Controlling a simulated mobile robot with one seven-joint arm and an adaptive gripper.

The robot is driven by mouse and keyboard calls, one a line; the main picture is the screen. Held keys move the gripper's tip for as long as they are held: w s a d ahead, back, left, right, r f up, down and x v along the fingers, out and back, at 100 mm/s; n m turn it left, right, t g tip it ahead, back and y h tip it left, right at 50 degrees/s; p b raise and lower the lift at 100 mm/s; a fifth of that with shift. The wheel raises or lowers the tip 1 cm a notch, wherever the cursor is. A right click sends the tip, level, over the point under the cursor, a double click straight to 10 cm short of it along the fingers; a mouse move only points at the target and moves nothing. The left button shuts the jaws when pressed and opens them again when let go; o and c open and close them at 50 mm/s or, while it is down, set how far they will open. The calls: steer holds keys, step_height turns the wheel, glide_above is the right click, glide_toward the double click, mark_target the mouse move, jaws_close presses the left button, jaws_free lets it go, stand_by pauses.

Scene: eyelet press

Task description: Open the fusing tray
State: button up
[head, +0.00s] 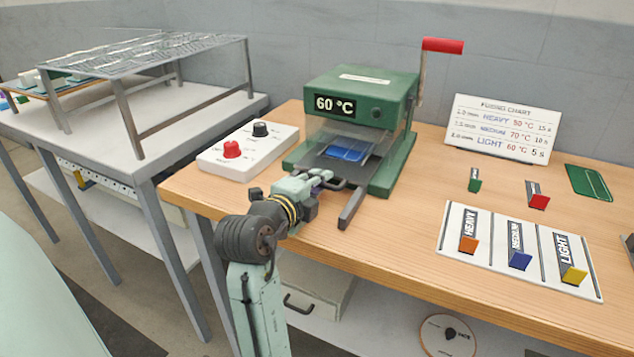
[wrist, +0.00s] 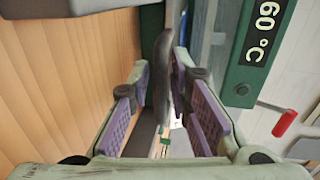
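The green press (head: 362,92) stands on the wooden bench with a 60 °C display. Its dark fusing tray (head: 335,166) sits in the front opening under a clear guard, with a blue piece (head: 347,153) on it. My gripper (head: 326,178) is at the tray's front, at the dark handle. In the wrist view, the dark handle (wrist: 163,85) lies between the two purple-padded fingers of my gripper (wrist: 162,75). The fingers stand apart with a narrow gap beside the handle. Part of the handle is hidden behind the fingers in the head view.
A dark rail (head: 354,206) juts forward right of my gripper. A control box (head: 248,149) with red and black knobs stands left of the press. The red-handled lever (head: 442,46) is raised. Sample cards (head: 520,250) lie to the right.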

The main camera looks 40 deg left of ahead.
steer(key=shift+c, duration=0.4)
jaws_close()
